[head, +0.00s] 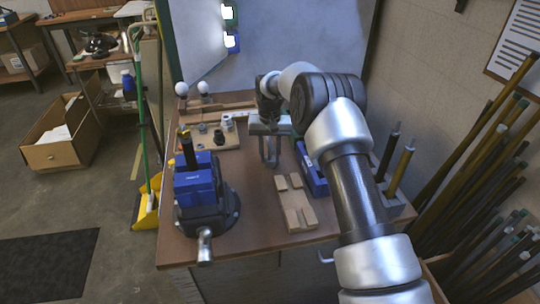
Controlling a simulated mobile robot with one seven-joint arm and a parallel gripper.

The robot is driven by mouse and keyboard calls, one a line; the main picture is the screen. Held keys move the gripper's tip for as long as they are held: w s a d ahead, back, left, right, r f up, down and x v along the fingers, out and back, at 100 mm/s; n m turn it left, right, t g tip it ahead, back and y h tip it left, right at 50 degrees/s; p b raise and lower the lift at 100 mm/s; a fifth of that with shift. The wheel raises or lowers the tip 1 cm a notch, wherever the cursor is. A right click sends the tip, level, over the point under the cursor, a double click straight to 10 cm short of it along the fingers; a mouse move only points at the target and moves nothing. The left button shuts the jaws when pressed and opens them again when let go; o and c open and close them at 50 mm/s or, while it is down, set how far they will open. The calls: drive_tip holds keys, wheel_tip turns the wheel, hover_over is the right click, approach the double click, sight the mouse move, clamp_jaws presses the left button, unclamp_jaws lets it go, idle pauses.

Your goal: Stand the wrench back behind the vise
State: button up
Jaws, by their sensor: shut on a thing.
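The blue vise (201,191) stands on the near left of the workbench, its handle toward the front edge. A dark tube with an orange-brown band (187,148) stands upright in it. My gripper (270,163) is over the middle of the bench, to the right of and farther back than the vise, pointing down. Its fingers are shut on a thin grey piece, which seems to be the wrench; fingers and hand hide most of it. I cannot make out its ends, or whether it touches the bench.
A wooden board with small dark parts (219,138) lies behind the vise, with white bulbs (182,89) farther back. A slotted wooden block (296,204), a blue bin (312,172) and a grey holder with upright tubes (398,202) are to the right. Bare bench lies between vise and block.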

drive_tip(key=o, duration=1.2)
drive_tip(key=shift+f, duration=0.1)
wheel_tip(320, 180, up, 12)
drive_tip(key=shift+r+p, duration=0.25)
drive_tip(key=shift+p, duration=0.45)
